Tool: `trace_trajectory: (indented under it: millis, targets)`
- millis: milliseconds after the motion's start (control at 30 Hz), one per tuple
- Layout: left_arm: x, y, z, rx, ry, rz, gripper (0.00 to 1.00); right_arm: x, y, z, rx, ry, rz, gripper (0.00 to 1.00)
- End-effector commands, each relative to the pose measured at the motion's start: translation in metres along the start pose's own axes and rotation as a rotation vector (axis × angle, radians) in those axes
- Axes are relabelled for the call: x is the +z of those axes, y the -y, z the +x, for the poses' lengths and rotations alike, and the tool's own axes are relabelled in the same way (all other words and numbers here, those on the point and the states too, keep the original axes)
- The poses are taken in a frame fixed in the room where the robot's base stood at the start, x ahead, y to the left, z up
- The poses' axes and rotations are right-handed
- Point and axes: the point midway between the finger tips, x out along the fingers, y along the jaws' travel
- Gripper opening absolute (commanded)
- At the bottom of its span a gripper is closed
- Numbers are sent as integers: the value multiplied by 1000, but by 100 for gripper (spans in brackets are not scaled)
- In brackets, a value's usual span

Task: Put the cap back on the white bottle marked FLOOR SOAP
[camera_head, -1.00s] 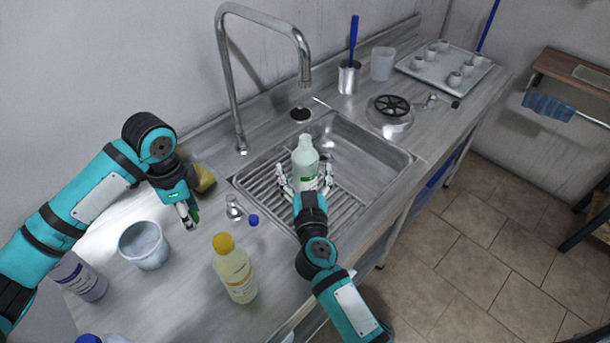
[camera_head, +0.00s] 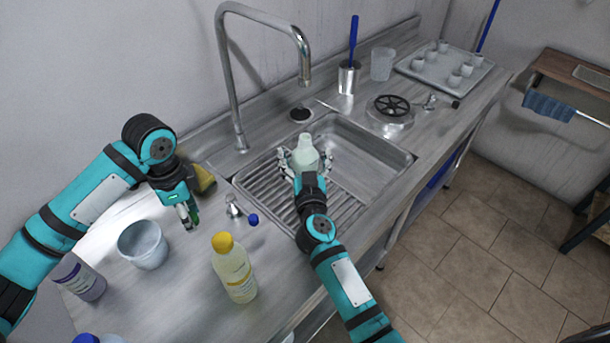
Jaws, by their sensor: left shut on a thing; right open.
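The white bottle (camera_head: 305,146) stands upright at the sink's ribbed drainer, its narrow neck bare and uncapped. Its label is hidden behind my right gripper. My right gripper (camera_head: 306,160) is open, with its fingers on either side of the bottle; whether they touch it I cannot tell. My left gripper (camera_head: 190,222) is shut on a small dark green thing (camera_head: 196,213) that looks like the cap, mostly hidden by the fingers. It hangs above the counter, left of the sink and well apart from the bottle.
A yellow-capped bottle (camera_head: 234,270), a grey tub (camera_head: 143,246) and a purple-labelled container (camera_head: 80,280) stand on the near counter. A metal fitting with a blue end (camera_head: 253,220) lies between the grippers. The tall faucet (camera_head: 230,90) arches behind the sink (camera_head: 385,165).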

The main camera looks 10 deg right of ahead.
Motion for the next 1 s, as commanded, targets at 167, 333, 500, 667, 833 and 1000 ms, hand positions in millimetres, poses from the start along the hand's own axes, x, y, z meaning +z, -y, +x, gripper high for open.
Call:
trace_trajectory:
  millis: [167,333,500,667,833,1000]
  targets:
    - [0,0,0,0,0,0,23,0,0,0,0,0,0,78]
    - [0,0,0,0,0,0,23,0,0,0,0,0,0,55]
    - [0,0,0,0,0,0,23,0,0,0,0,0,0,33]
    - [0,0,0,0,0,0,23,0,0,0,0,0,-1,12]
    - [0,0,0,0,0,0,23,-2,0,0,-1,-4,0,3]
    - [0,0,-2,0,0,0,23,-4,0,0,-1,-5,0,3]
